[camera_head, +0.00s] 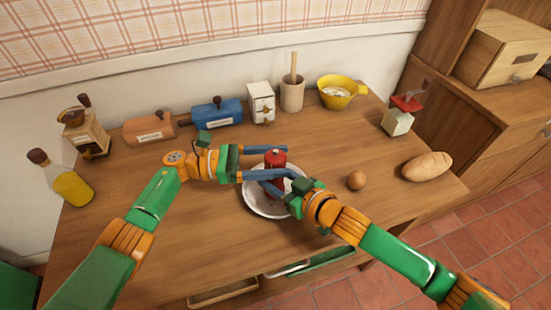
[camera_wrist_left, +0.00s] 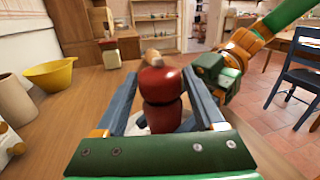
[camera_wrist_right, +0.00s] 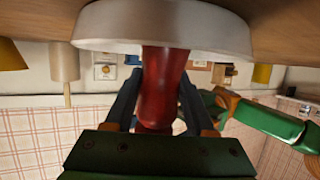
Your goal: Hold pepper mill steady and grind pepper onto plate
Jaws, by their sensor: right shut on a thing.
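A red pepper mill (camera_head: 275,158) stands upright over a white plate (camera_head: 262,207) near the middle of the table. My right gripper (camera_wrist_right: 158,85) is shut on the mill's lower body, close above the plate. My left gripper (camera_head: 290,161) is open, its two blue fingers reaching in from the left on either side of the mill's upper part. In the left wrist view the round red mill head (camera_wrist_left: 160,85) sits between those fingers with gaps at the sides. The fingers and right hand hide much of the plate, and I cannot tell whether the mill's base touches it.
An oil bottle (camera_head: 72,187) stands at the left. The front left of the table is clear.

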